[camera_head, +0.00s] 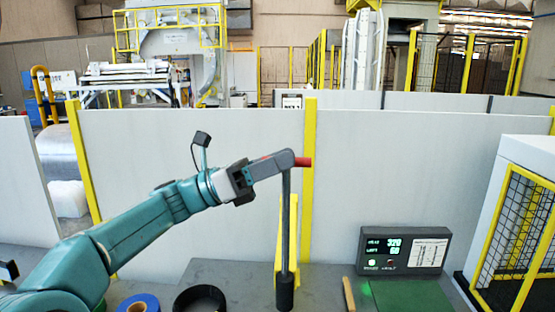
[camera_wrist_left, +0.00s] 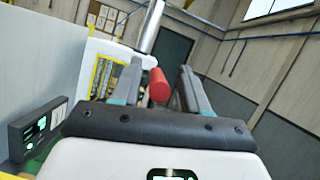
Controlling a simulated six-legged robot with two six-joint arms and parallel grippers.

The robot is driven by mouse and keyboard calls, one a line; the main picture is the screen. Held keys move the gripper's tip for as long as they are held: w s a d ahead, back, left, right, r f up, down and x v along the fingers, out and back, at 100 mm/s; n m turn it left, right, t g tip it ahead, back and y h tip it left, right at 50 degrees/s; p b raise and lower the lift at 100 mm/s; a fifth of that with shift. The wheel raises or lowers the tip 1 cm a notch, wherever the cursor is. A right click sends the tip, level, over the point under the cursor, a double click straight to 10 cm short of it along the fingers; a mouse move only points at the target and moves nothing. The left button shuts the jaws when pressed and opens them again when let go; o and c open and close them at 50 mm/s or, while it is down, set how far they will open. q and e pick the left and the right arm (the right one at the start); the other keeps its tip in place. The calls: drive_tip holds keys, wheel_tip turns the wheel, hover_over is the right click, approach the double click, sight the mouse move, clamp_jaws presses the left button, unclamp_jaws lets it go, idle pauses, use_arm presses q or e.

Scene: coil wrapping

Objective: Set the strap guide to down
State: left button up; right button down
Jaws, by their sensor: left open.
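The strap guide appears to be the upright grey rod (camera_head: 286,225) with a dark lower end and a red grip (camera_head: 303,162) sticking out sideways at its top. My left gripper (camera_head: 283,161) is at the top of the rod, its fingers partly hiding the red grip. In the left wrist view the red grip (camera_wrist_left: 158,86) lies between the two spread fingers of the left gripper (camera_wrist_left: 160,82), nearer the left finger. The gripper is open; I cannot tell whether a finger touches the grip. My right gripper is not in view.
A display box (camera_head: 404,250) stands at the right of the grey table (camera_head: 230,271), behind a green mat (camera_head: 405,295). A blue roll (camera_head: 138,304) and a black ring (camera_head: 200,299) lie at the front left. A white partition (camera_head: 180,180) with yellow posts stands behind.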

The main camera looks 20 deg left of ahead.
use_arm(q)
drive_tip(key=shift+w+a+f, duration=0.1)
clamp_jaws()
wheel_tip(320, 180, down, 17)
drive_tip(key=b, duration=0.9)
drive_tip(key=shift+r, duration=0.2)
drive_tip(key=shift+f+b, duration=0.3)
drive_tip(key=shift+f, duration=0.35)
unclamp_jaws()
drive_tip(key=b+v, duration=0.2)
drive_tip(key=v, duration=1.4)
